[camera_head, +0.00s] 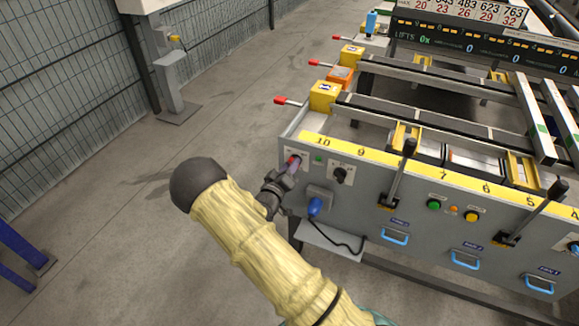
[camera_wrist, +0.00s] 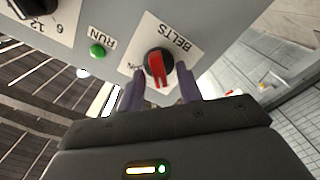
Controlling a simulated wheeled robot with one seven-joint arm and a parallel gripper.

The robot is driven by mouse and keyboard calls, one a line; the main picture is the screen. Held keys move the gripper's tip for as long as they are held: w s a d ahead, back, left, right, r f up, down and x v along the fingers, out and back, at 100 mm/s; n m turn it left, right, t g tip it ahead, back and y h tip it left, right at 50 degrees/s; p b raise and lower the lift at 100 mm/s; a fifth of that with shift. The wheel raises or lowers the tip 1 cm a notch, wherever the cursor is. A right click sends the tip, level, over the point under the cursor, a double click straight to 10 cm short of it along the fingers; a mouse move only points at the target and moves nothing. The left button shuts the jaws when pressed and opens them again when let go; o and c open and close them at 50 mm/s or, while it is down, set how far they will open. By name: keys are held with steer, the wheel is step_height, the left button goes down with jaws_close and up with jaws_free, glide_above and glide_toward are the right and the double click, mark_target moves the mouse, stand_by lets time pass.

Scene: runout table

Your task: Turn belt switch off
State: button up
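The belt switch (camera_wrist: 159,66) is a black round knob with a red handle on a white plate lettered BELTS, in the upper middle of the wrist view. In the head view it is at the left end of the grey panel, mostly hidden by my gripper (camera_head: 291,166). In the wrist view my gripper (camera_wrist: 160,88) is open, with one purple finger on each side of the knob. Gaps show between the fingers and the red handle; whether the tips touch the black knob I cannot tell. The red handle points toward my gripper.
A green RUN lamp (camera_wrist: 97,51) is beside the switch plate. A black knob (camera_head: 343,175) and a blue plug (camera_head: 315,206) are close by on the panel. A black lever (camera_head: 398,172) stands out further right.

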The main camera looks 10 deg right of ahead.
steer(key=v, duration=1.7)
steer(key=shift+p, duration=0.45)
steer(key=s+d+r+m+g+y, duration=0.1)
steer(key=s+d+r+g+y, duration=0.45)
steer(key=s, duration=0.25)
steer(key=s+d+r+m+g+y, duration=0.1)
steer(key=s+d+r+g+y, duration=0.4)
steer(key=s+r+g, duration=0.25)
step_height(320, 180, up, 21)
steer(key=t+p, duration=0.1)
steer(key=p, duration=2.1)
steer(key=shift+s+r, duration=0.15)
steer(key=shift+r, duration=0.05)
